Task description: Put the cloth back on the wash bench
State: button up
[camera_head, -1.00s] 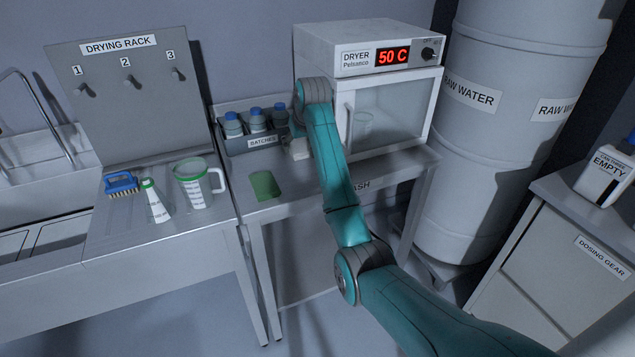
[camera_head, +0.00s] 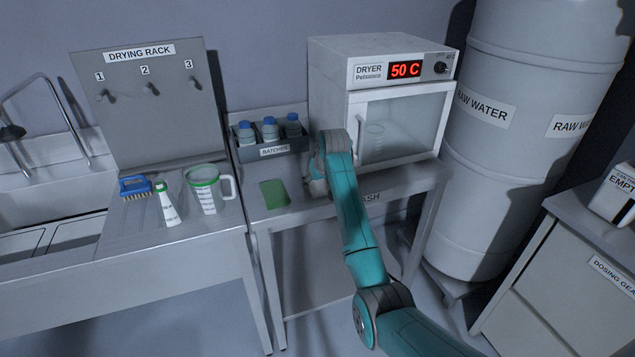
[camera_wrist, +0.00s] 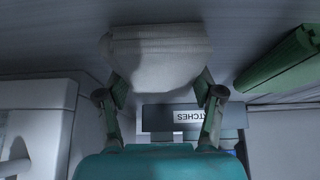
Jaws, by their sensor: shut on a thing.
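The white folded cloth (camera_wrist: 158,58) is between the fingers of my gripper (camera_wrist: 160,88) in the wrist view, and the gripper is shut on it. In the head view my gripper and most or all of the cloth are hidden behind my arm's wrist, over the wash bench (camera_head: 300,212). The bench is a metal table with a partly covered label ending in "ASH". The frames do not show clearly whether the cloth touches the bench top.
A green pad (camera_head: 274,194) lies on the bench left of my wrist. The batches tray (camera_head: 272,150) with blue-capped bottles and the dryer (camera_head: 385,75) stand behind. A jug (camera_head: 205,190), a white bottle (camera_head: 167,205) and a blue brush (camera_head: 134,187) stand on the left counter.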

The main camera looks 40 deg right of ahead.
jog(key=shift+f, duration=0.15)
jog(key=o, duration=1.1)
jog(key=v, duration=1.2)
jog(key=shift+r, duration=0.2)
